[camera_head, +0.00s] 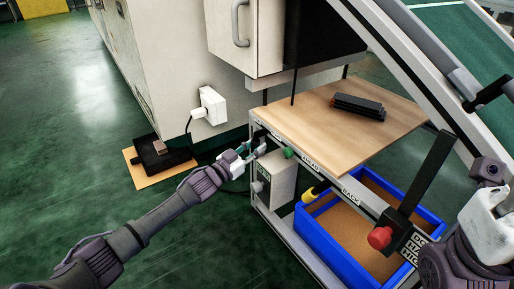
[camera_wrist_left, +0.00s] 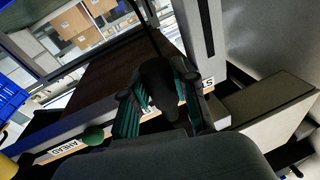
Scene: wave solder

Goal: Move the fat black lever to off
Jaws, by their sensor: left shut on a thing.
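The fat black lever (camera_wrist_left: 160,82) stands between the green-padded fingers of my left gripper (camera_wrist_left: 158,100) in the left wrist view. The gripper is shut on its rounded black head. In the head view my left gripper (camera_head: 251,155) reaches the left end of the table's front rail, and its fingers mostly hide the lever. A label beside the lever is partly readable in the left wrist view; I cannot make out the lever's setting. My right arm shows at the right edge of the head view, but its fingertips are not visible.
A green knob (camera_head: 290,152) sits beside the AHEAD label, and a yellow knob (camera_head: 310,195) hangs farther right. A red knob (camera_head: 380,237) is near the right labels. A blue bin (camera_head: 317,238) stands below. A black ribbed block (camera_head: 358,106) lies on the wooden tabletop (camera_head: 300,115).

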